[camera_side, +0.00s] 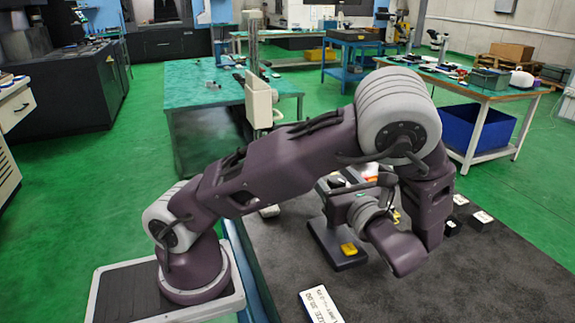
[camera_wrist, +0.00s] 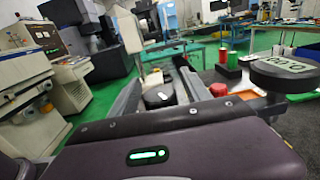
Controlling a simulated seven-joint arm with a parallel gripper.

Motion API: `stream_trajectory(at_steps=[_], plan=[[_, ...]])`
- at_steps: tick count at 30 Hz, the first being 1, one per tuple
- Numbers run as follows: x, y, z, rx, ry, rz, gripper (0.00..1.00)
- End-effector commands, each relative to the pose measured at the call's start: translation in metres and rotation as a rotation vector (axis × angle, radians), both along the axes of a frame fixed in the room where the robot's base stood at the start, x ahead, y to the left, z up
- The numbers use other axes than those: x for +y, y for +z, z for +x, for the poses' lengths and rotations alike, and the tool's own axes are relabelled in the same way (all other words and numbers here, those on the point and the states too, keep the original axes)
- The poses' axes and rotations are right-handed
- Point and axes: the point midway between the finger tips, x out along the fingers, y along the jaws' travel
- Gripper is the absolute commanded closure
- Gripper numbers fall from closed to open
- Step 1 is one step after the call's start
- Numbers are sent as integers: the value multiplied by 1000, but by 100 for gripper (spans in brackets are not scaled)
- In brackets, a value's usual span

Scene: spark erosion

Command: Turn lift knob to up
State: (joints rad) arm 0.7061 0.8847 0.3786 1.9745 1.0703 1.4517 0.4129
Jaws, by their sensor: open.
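In the wrist view my gripper (camera_wrist: 159,70) is open, its two grey fingers spread apart. Between them shows a dark rounded cap with a pale mark on top (camera_wrist: 158,96), set on a light grey body. It may be the lift knob, but its label and setting cannot be read. Whether the fingers touch it is unclear. In the side view my arm hides most of the gripper and the work. A small device on a black base (camera_side: 331,258) stands on the dark mat there, with a yellow block (camera_side: 348,249) at its foot.
In the side view a white label card (camera_side: 320,304) lies at the mat's front. The dark mat (camera_side: 470,290) is clear at front right.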

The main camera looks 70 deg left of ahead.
Motion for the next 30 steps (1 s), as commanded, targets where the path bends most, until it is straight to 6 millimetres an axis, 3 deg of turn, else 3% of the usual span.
stream_trajectory(at_steps=[3, 11, 23, 27, 30], plan=[[-2, 0, 5, 9, -239, 0, 44], [-70, 0, -10, -3, -227, -1, 44], [-69, 106, -12, -8, -218, -5, 44], [-43, 119, -37, -93, -101, -200, 44], [-29, 106, -59, -182, 7, -364, 44]])
